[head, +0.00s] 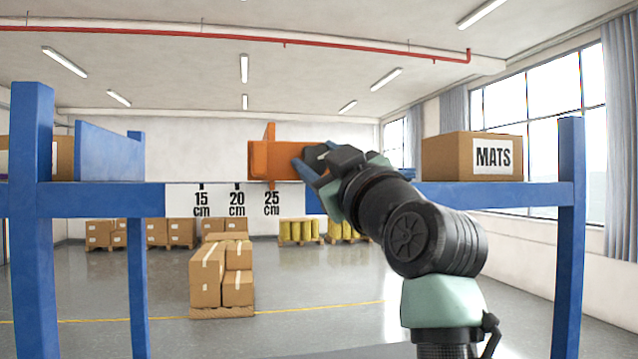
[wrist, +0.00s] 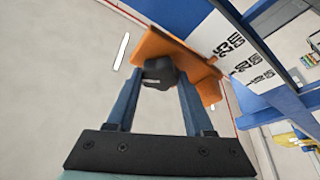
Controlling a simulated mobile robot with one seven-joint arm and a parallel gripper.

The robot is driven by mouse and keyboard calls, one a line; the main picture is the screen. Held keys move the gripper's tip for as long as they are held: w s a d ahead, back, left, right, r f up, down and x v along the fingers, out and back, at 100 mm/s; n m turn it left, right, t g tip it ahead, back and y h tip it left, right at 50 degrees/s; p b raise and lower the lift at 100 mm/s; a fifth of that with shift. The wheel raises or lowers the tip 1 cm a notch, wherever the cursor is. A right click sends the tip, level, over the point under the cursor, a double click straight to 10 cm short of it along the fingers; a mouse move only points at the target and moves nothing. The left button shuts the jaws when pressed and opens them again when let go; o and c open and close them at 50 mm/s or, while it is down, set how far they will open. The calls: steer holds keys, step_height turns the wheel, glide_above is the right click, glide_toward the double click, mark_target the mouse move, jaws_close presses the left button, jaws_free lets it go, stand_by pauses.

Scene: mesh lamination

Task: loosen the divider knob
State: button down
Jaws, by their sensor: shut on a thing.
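The orange divider (head: 272,160) stands on the blue shelf beam, with its pointer at the 25 cm mark of the white scale (head: 222,200). In the wrist view the orange divider (wrist: 165,47) lies beyond my fingers. The dark divider knob (wrist: 160,73) sits on the divider's near side, between my fingertips. My gripper (head: 308,168) reaches the divider's right side in the head view, where the knob is hidden. In the wrist view my gripper (wrist: 160,85) has its two blue fingers closed on the knob from both sides.
The blue shelf beam (head: 108,198) runs across, with a blue side panel (head: 105,153) at left. A cardboard box marked MATS (head: 465,156) stands on the shelf at right. Blue posts (head: 570,230) frame both ends. Stacked cartons (head: 222,272) stand on the floor beyond.

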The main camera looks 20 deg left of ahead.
steer(key=n+g, duration=0.2)
steer(key=n, duration=0.1)
steer(key=shift+n+y, duration=0.3)
steer(key=shift+n, duration=0.1)
steer(key=n+g, duration=0.1)
steer(key=n, duration=0.2)
steer(key=shift+r, duration=0.15)
steer(key=n+g+p, duration=0.1)
steer(key=n, duration=0.3)
steer(key=shift+g+p, duration=0.4)
steer(key=shift+n+g+h+p, duration=0.4)
steer(key=shift+n+h+p, duration=0.3)
steer(key=shift+n, duration=0.9)
steer(key=shift+c, duration=1.4)
jaws_free()
steer(key=shift+d, duration=0.1)
